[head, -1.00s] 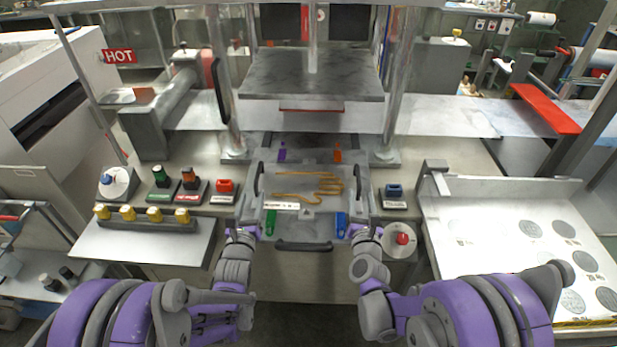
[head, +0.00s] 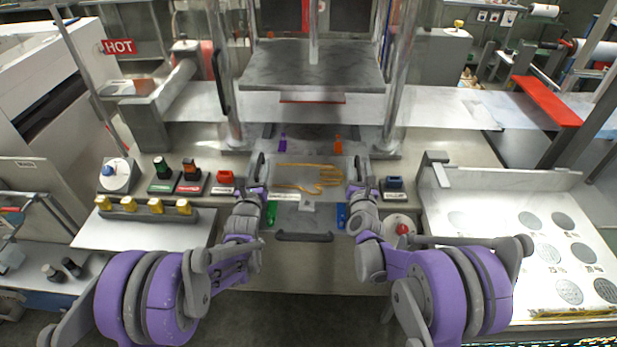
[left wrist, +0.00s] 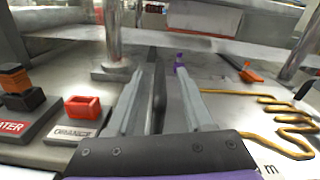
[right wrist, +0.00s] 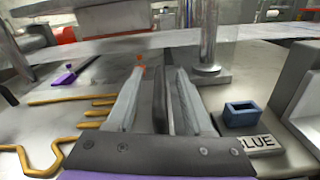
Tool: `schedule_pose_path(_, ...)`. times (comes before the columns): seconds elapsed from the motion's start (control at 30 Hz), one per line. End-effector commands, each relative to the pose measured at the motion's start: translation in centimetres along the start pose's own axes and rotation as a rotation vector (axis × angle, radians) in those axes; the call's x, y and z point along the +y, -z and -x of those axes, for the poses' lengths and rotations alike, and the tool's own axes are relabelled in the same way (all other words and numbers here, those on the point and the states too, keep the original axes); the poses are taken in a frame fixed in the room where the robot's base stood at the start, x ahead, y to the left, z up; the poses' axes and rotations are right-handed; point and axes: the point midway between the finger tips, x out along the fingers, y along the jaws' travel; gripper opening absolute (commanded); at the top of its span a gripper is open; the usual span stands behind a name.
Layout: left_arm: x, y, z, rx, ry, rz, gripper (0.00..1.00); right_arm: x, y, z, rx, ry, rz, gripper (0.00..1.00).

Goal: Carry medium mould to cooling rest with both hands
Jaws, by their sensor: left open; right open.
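The medium mould (head: 310,225) is a flat grey plate with a yellow hand outline (head: 312,178), lying on the press bed. It has dark upright handles at its left (head: 260,166) and right (head: 358,166) sides. My left gripper (head: 257,186) is open, its fingers on either side of the left handle (left wrist: 158,95). My right gripper (head: 357,186) is open, its fingers on either side of the right handle (right wrist: 160,100). Finger contact with the handles cannot be told. Nothing in view is clearly marked as the cooling rest.
The press plate (head: 310,70) hangs above and behind the mould between steel posts (head: 392,90). Switch blocks (head: 226,178) stand left, a blue one (head: 394,184) right. A pale table (head: 480,220) with several grey discs is at the right. A shelf (head: 140,230) is at the left.

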Motion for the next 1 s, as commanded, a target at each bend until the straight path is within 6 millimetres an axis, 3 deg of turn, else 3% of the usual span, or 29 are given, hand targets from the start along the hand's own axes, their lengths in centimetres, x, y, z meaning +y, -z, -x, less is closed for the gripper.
schedule_pose_path(0.43,-0.01,0.0,-1.03,0.0,0.0,0.0,0.52,0.0,0.0,-1.03,0.0,0.0,0.0,0.52)
schedule_pose_path(0.73,-0.03,0.0,-1.01,0.0,0.0,0.0,0.0,0.03,0.0,-1.01,0.0,0.0,0.0,0.0)
schedule_pose_path(1.0,-0.1,0.0,-1.0,0.0,0.001,0.001,0.0,0.09,0.02,-1.0,0.001,-0.001,0.0,0.0)
